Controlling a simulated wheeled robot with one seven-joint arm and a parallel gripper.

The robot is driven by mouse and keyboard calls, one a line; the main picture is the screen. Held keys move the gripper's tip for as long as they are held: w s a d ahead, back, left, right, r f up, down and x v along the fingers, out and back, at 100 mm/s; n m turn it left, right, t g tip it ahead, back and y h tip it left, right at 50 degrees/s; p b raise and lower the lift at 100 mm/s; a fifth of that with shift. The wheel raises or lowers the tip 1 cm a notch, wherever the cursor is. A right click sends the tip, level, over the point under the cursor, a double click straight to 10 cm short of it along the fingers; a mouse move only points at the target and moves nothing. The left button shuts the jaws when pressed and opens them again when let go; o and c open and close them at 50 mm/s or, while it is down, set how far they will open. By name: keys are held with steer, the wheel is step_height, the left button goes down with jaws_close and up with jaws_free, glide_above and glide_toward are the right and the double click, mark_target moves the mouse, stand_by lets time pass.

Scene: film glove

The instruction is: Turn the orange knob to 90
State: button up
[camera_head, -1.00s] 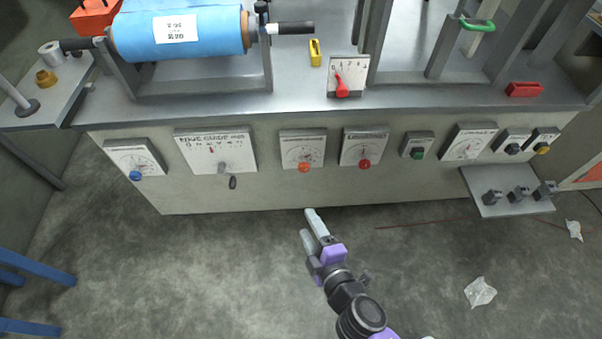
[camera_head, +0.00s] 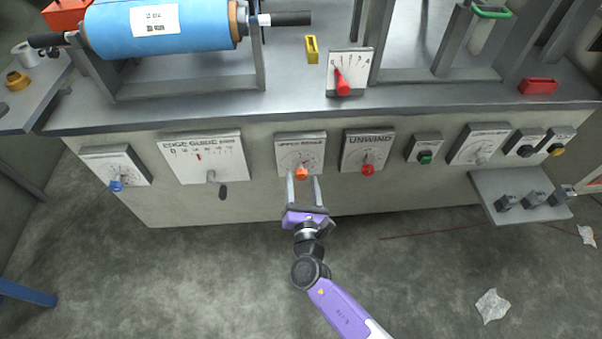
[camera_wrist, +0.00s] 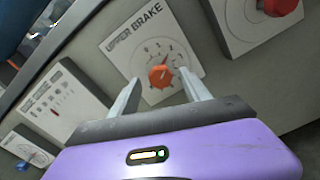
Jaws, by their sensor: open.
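The orange knob (camera_head: 301,173) sits on a white dial plate on the front of the machine. In the wrist view the knob (camera_wrist: 160,75) is at the centre of a plate labelled "UPPER BRAKE" (camera_wrist: 133,41), with a numbered scale around it. The scale numbers are too small to read for certain. My gripper (camera_head: 304,180) is open in front of the plate. In the wrist view my gripper's two fingers (camera_wrist: 160,88) point toward the plate, one on either side of the knob's line. I see no contact with the knob.
A red knob (camera_head: 367,169) on the "UNWIND" plate is close to the right. The edge guide crank (camera_head: 216,184) is to the left. A grey shelf (camera_head: 530,205) juts out at the far right. The floor below the panel is mostly clear.

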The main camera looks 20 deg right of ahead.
mark_target(302, 177)
steer(key=shift+b+x, duration=0.3)
steer(key=shift+x, duration=1.6)
jaws_close()
